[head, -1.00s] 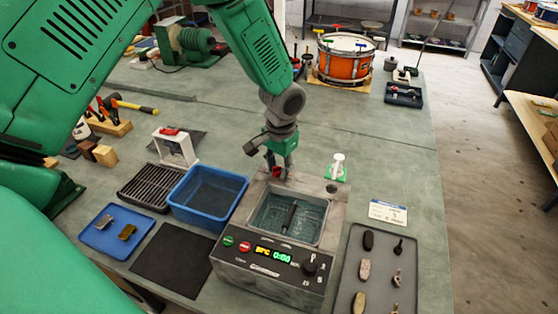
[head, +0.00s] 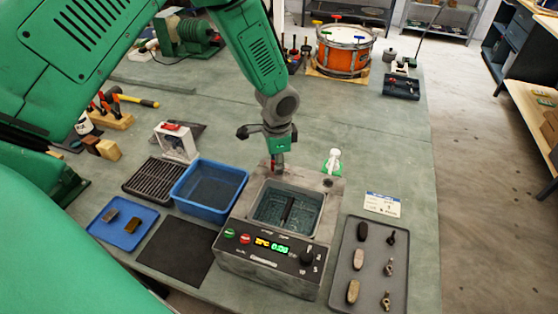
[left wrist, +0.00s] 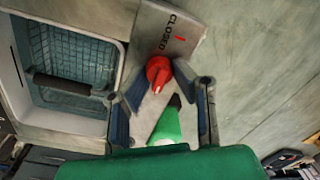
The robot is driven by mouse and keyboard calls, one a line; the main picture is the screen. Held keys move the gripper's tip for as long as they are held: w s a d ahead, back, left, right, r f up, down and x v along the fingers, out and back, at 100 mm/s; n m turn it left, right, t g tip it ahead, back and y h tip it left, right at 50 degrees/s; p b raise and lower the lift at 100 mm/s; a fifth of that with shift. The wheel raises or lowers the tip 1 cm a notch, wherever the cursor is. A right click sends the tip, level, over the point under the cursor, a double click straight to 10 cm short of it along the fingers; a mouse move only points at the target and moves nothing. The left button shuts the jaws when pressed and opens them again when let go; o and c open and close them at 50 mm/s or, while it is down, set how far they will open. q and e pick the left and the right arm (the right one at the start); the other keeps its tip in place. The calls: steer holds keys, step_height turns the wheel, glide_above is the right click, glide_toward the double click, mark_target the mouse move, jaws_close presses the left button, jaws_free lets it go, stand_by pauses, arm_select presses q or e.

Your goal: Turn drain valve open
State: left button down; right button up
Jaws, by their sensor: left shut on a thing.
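The grey ultrasonic bath (head: 275,262) stands at the bench front, with an open water-filled basin. The red drain valve handle (left wrist: 158,72) is at the bath's back side, beside a plate marked CLOSED (left wrist: 172,32) with a small red mark. My left gripper (left wrist: 160,92) points down over the back of the bath, its two fingers on either side of the red handle and shut on it. In the head view my left gripper (head: 277,160) hides most of the handle. How far the handle is turned cannot be told. My right gripper is not in view.
A blue bin (head: 208,212) stands left of the bath. A white bottle on a green base (head: 333,162) is close behind it to the right. A grey tray with several parts (head: 372,262) lies right. An orange drum (head: 343,60) stands at the back.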

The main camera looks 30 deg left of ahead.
arm_select(q)
steer(key=shift+s+a+f, duration=0.1)
steer(key=shift+s+a, duration=0.1)
steer(key=shift+s, duration=0.05)
steer(key=c, duration=1.3)
jaws_free()
steer(key=shift+c, duration=0.2)
steer(key=shift+s+a, duration=0.1)
steer(key=shift+w+r, duration=0.2)
steer(key=shift+r, duration=0.1)
step_height(320, 180, up, 12)
steer(key=shift+s+d+f, duration=0.2)
steer(key=shift+s+f, duration=0.05)
steer(key=shift+s, duration=0.1)
